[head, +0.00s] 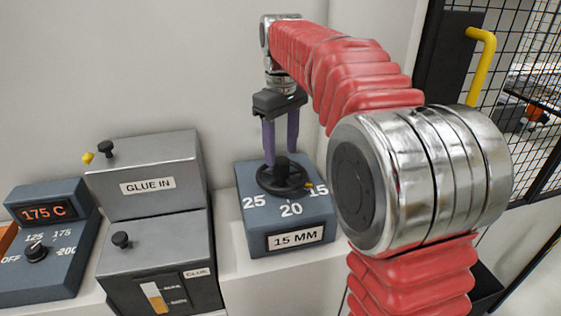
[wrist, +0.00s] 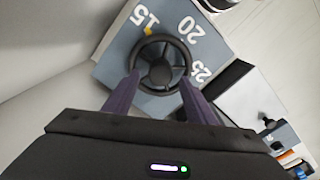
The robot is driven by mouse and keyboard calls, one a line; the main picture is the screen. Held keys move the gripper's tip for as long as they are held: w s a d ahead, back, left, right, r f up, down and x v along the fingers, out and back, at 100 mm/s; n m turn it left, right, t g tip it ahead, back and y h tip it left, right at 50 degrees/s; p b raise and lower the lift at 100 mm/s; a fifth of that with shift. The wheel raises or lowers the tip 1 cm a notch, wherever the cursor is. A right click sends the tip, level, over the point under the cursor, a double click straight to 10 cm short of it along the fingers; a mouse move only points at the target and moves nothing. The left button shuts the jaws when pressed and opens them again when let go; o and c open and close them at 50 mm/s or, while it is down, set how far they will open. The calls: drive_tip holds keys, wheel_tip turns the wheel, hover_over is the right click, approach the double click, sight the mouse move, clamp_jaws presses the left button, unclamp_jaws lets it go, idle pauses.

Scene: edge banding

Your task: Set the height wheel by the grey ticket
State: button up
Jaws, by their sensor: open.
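The height wheel (head: 268,183) is a black handwheel with a central knob on top of a blue-grey box (head: 250,235) marked 15, 20 and 25. Its yellow pointer (head: 309,186) lies by the 15. In the wrist view the wheel (wrist: 163,76) shows whole, with the yellow pointer (wrist: 148,31) beside the 15. The ticket (head: 295,238) on the box front reads 15 MM, pale grey in a dark frame. My gripper (head: 281,152) points down over the wheel, open, with its purple fingers on either side of the knob. Whether the fingers touch the wheel I cannot tell.
Left of the box stands a grey glue unit (head: 150,230) with a GLUE IN label and black knobs. Further left is a temperature box (head: 45,265) showing 175 C. A wall is close behind. A yellow handle (head: 484,55) and mesh fence are at the right.

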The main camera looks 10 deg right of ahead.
sight(281, 159)
drive_tip(key=shift+f, duration=2.15)
drive_tip(key=c, duration=1)
